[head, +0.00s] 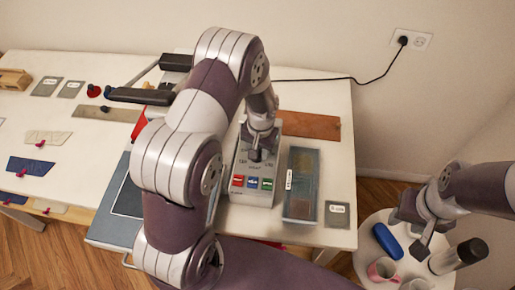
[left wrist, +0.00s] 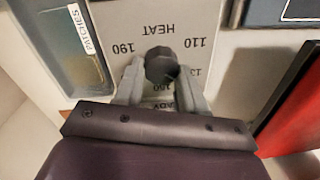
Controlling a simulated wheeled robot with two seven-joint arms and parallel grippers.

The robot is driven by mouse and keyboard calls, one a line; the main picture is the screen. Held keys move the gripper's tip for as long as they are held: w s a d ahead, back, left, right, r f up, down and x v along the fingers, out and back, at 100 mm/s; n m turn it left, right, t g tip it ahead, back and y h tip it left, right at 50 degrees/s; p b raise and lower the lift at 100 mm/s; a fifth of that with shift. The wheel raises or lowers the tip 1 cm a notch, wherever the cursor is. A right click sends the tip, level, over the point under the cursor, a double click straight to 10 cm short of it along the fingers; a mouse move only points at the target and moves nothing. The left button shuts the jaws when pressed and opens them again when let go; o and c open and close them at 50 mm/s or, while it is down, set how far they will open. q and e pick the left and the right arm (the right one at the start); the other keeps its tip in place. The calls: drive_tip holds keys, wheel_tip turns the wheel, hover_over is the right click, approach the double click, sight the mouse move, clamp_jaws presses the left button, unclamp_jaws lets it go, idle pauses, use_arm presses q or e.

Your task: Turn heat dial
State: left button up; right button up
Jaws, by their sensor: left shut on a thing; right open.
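The heat dial (left wrist: 160,64) is a dark faceted knob on a light grey control panel (left wrist: 205,18) marked HEAT, with 190, 110 and other numbers around it. My left gripper (left wrist: 160,84) is shut on the dial, one finger on each side of it. In the head view, my left gripper (head: 262,145) reaches down onto the control box (head: 252,192) and hides most of the dial. The box has red, blue and green buttons on its near part. My right gripper (head: 418,235) is open and empty above the round side table at the right.
A lidded tray (head: 301,185) labelled PATCHES in the left wrist view stands right of the box. A small grey plate (head: 338,213) lies beside it. The round table (head: 368,228) holds a blue case (head: 387,241), mugs (head: 382,270) and a dark-topped cylinder (head: 458,256). A brown board (head: 310,125) lies behind.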

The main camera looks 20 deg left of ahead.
use_arm(q)
drive_tip(key=m, duration=0.4)
drive_tip(key=shift+r+m+p, duration=0.1)
drive_tip(key=shift+m+p, duration=0.2)
drive_tip(key=shift+p, duration=0.05)
drive_tip(key=m+p, duration=0.1)
drive_tip(key=m, duration=0.4)
drive_tip(key=shift+d+t, duration=0.15)
drive_tip(key=shift+t, duration=0.15)
drive_tip(key=shift+m, duration=0.4)
drive_tip(key=o, duration=1.1)
drive_tip(key=shift+s, duration=0.1)
drive_tip(key=shift+c, duration=0.2)
wheel_tip(320, 180, up, 13)
drive_tip(key=b, duration=0.2)
drive_tip(key=shift+s+d+f+b, duration=0.2)
drive_tip(key=shift+s+b, duration=0.1)
drive_tip(key=shift+b, duration=0.1)
